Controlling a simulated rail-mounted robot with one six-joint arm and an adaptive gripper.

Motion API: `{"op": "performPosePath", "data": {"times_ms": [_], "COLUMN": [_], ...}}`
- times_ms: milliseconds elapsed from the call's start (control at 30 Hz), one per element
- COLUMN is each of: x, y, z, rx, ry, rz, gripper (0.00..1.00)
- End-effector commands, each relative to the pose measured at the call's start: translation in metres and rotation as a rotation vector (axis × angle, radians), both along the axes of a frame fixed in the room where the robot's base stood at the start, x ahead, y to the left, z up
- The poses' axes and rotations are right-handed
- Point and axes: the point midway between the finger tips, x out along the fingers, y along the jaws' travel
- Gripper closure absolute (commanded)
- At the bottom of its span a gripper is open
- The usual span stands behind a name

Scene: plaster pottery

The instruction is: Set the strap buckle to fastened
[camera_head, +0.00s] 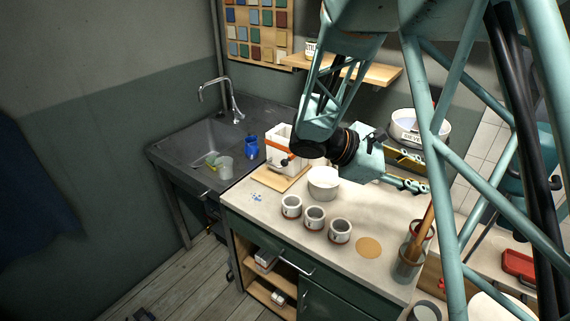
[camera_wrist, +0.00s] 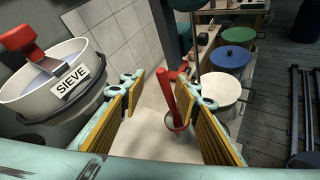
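A white block-shaped mould (camera_head: 273,155) stands on a wooden board (camera_head: 268,181) at the back left of the worktop, beside the sink. An orange strap (camera_head: 276,147) runs around it. A small dark and orange buckle part (camera_head: 286,161) shows at its near right side; it is too small to tell whether it is fastened. My gripper (camera_head: 422,173) is well to the right of the mould, above the worktop and pointing right, away from it. In the wrist view my gripper (camera_wrist: 168,112) has its yellow-padded fingers wide apart with nothing between them. The mould is not in the wrist view.
A white bowl (camera_head: 323,184) and three grey cups (camera_head: 315,217) stand between mould and front edge. A sieve (camera_wrist: 52,78) hangs or stands behind my gripper. A tool jar (camera_head: 408,262) stands at the right. A blue jug (camera_head: 249,147) is left of the mould.

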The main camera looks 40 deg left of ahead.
Motion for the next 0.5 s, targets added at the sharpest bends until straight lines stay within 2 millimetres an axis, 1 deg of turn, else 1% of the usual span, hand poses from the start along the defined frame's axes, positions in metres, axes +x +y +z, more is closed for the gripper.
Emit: {"op": "performPosePath", "data": {"times_ms": [33, 233, 467, 500], "x": [0.001, 0.007, 0.005, 0.004], "y": [0.014, 0.067, 0.134, 0.146], "z": [-0.003, -0.016, -0.035, -0.038], "rx": [-0.019, -0.098, -0.186, -0.2], "ry": [0.0, -0.015, -0.037, -0.041], "rz": [0.027, 0.143, 0.275, 0.299], "gripper": [0.7, 0.7, 0.7, 0.7]}}
